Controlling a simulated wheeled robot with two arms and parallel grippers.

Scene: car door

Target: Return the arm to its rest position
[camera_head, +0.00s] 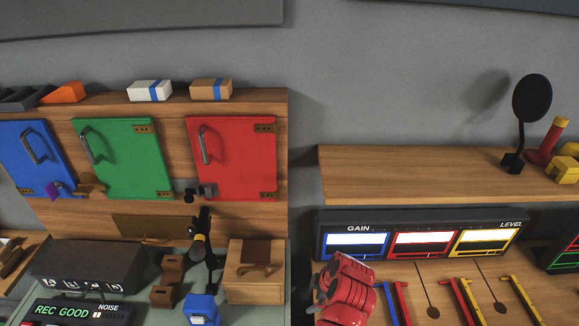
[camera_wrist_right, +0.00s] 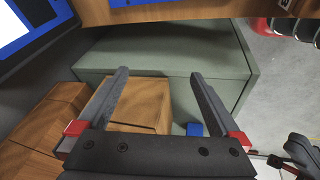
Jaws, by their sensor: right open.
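My right arm's red end (camera_head: 345,290) is at the lower middle of the head view, in front of the lit GAIN panel. Its fingertips cannot be made out there. In the right wrist view my right gripper (camera_wrist_right: 159,74) has two dark fingers with red bases spread wide apart. Nothing is clasped between them; a wooden block (camera_wrist_right: 135,100) shows behind. My left gripper is not in view.
Blue (camera_head: 35,160), green (camera_head: 122,158) and red (camera_head: 232,158) doors with handles line the left wooden wall. A meter panel (camera_head: 420,216) stands below the right shelf (camera_head: 400,175). A wooden box (camera_head: 245,290) and blue object (camera_head: 201,310) sit left of my arm.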

